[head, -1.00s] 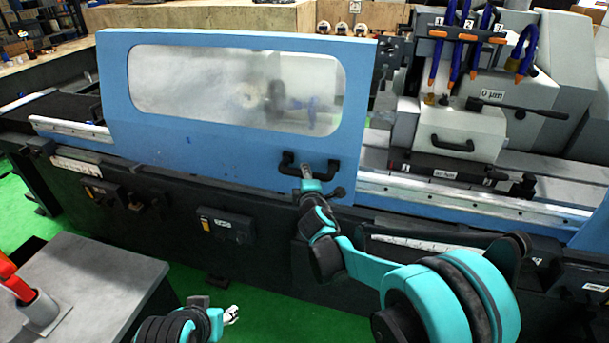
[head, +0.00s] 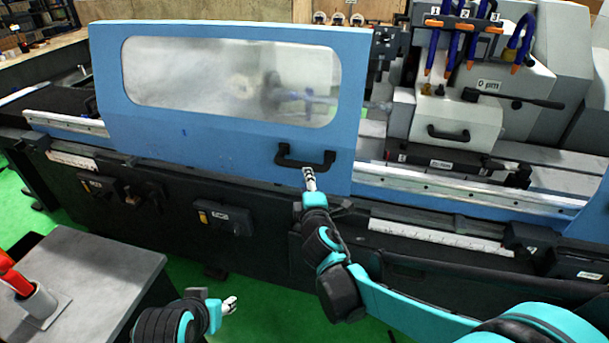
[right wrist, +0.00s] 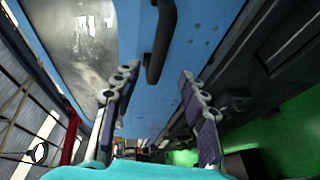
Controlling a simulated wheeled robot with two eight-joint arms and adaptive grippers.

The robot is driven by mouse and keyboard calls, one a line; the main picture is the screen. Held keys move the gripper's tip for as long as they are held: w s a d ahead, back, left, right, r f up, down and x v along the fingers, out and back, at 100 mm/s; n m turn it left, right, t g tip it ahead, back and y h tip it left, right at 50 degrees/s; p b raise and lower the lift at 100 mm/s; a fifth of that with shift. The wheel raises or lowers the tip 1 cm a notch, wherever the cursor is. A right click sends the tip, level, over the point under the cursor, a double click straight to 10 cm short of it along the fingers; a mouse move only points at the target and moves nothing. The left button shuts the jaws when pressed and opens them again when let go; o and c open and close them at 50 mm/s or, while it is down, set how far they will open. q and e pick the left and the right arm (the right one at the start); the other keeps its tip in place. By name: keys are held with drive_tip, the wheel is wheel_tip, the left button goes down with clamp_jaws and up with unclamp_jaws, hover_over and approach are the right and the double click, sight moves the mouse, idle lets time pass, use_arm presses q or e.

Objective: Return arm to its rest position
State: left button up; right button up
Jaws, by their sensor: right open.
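My right arm reaches up from the lower right in the head view. My right gripper (head: 309,178) is open and empty, just below the black handle (head: 305,160) of the blue sliding door. In the right wrist view the two fingers of the gripper (right wrist: 158,105) stand apart, and the handle (right wrist: 160,42) lies ahead of them, not between the fingertips as far as I can see. My left gripper (head: 229,305) is low in the head view, over the green floor beside the grey table. Its fingers are too small to tell open from shut.
The blue door (head: 230,150) with its window covers the grinder's left and middle part. The wheel head (head: 455,120) with hoses stands to the right. A grey table (head: 90,285) with a red object (head: 15,277) in a holder is at lower left. Green floor lies between.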

drive_tip(key=shift+s+r, duration=0.15)
drive_tip(key=shift+s, duration=0.55)
drive_tip(key=shift+d, duration=0.15)
drive_tip(key=s+d+f+m+g+h, duration=0.1)
drive_tip(key=s+d+f+m+g, duration=0.2)
drive_tip(key=s+d+m, duration=0.4)
drive_tip(key=s+d+f+m+g+h, duration=0.1)
drive_tip(key=s+d+f+m+g, duration=0.2)
drive_tip(key=s+d+m, duration=0.5)
drive_tip(key=s+g, duration=0.1)
drive_tip(key=s, duration=0.4)
drive_tip(key=shift+s+d+f+h, duration=0.2)
drive_tip(key=shift+s+f+h, duration=0.05)
drive_tip(key=shift+s+h, duration=0.05)
drive_tip(key=s+f+m, duration=0.1)
drive_tip(key=s, duration=0.1)
drive_tip(key=s+m+g, duration=0.1)
drive_tip(key=s, duration=0.1)
drive_tip(key=s+a+f+m+g+y, duration=0.1)
drive_tip(key=s, duration=0.1)
drive_tip(key=shift+s+f, duration=0.1)
drive_tip(key=shift+f, duration=0.25)
drive_tip(key=shift+c, duration=0.4)
